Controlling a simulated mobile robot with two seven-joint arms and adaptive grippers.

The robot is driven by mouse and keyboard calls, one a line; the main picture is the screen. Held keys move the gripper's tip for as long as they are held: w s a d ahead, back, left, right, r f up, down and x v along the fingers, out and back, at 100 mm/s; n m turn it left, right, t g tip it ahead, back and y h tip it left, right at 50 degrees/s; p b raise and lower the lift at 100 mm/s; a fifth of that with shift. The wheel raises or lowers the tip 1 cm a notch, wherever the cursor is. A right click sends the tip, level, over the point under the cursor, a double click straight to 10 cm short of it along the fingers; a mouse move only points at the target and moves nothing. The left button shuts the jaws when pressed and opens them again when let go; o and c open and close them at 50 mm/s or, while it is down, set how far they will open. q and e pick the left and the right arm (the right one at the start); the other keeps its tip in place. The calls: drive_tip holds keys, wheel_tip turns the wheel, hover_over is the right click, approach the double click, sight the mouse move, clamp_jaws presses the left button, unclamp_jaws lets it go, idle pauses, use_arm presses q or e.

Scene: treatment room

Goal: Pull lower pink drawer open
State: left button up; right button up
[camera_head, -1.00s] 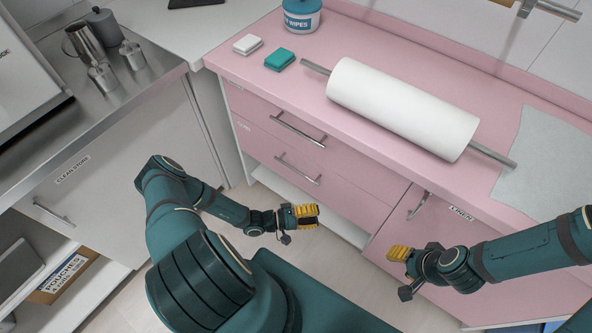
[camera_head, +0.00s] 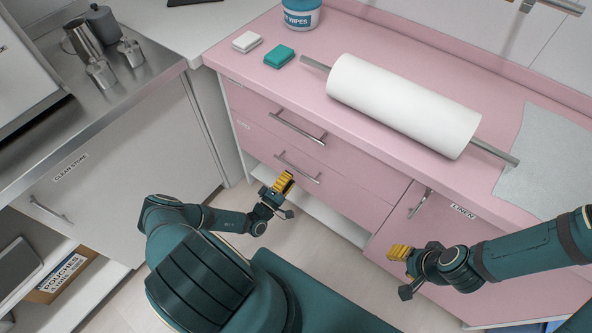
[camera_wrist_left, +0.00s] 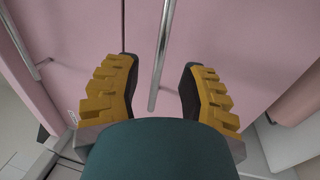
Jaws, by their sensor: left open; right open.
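The lower pink drawer (camera_head: 260,147) is shut, below the upper pink drawer (camera_head: 255,108). Its metal bar handle (camera_head: 297,168) lies across its front. My left gripper (camera_head: 284,181) is just in front of this handle, close to its lower side. In the left wrist view my left gripper (camera_wrist_left: 158,90) has its yellow-padded fingers apart. A metal bar handle (camera_wrist_left: 160,60) runs between and beyond the fingers there, with no contact visible. My right gripper (camera_head: 397,253) hangs in front of the linen cupboard door (camera_head: 450,240), away from the drawers; its finger gap is hard to see.
An open shelf gap (camera_head: 318,215) lies under the drawers. The pink counter (camera_head: 300,100) above carries a white paper roll (camera_head: 400,105), a teal block and a white block. A steel counter (camera_head: 100,110) stands to the left. Floor is free between the cabinets.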

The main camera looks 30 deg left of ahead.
sight(296, 168)
use_arm(q)
drive_tip(key=shift+b+x, duration=0.35)
drive_tip(key=shift+x, duration=2)
clamp_jaws()
